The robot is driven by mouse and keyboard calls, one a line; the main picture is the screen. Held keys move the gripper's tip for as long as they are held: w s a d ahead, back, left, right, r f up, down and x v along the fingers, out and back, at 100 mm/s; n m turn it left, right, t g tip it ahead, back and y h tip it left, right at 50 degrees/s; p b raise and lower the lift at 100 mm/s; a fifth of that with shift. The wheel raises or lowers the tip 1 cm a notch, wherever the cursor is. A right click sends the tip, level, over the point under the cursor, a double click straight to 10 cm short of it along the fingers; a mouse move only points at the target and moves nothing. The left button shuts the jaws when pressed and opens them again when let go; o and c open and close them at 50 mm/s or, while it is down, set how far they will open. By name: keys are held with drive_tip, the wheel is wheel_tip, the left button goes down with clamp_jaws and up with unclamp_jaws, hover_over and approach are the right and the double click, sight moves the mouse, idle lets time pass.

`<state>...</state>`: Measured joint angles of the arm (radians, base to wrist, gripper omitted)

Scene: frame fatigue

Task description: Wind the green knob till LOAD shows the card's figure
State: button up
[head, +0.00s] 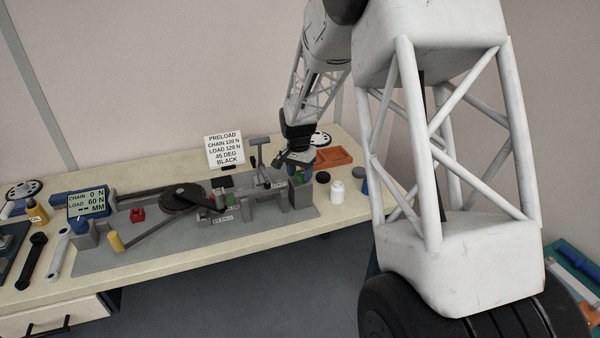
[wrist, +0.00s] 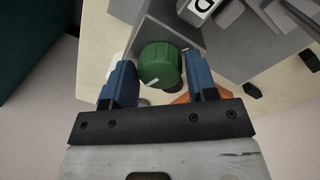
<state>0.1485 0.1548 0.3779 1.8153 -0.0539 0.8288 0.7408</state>
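The green knob (wrist: 160,65) sits on a grey block in the wrist view, with a white mark on its edge. My gripper (wrist: 160,85) is open, with one blue finger on each side of the knob and a visible gap to both. In the head view my gripper (head: 297,165) is at the right end of the rig and hides most of the knob. The display (head: 87,203) reads CHAIN 0 N, LOAD 60 N and dashes for MM. The white card (head: 224,151) reads PRELOAD, CHAIN 120 N, LOAD 120 N, 45 DEG, BLACK.
The grey rig plate (head: 160,250) carries a dark chainring (head: 182,198) and a yellow-ended crank (head: 116,241). A white bottle (head: 337,192), a black cap (head: 322,177) and an orange tray (head: 333,157) stand right of the rig. A T-handle (head: 260,150) rises close left of my gripper.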

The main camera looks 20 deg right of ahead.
sight(299, 173)
drive_tip(key=shift+o, duration=1.4)
drive_tip(key=shift+w+a+r, duration=0.1)
drive_tip(key=shift+w+r, duration=0.05)
drive_tip(key=shift+r, duration=3.75)
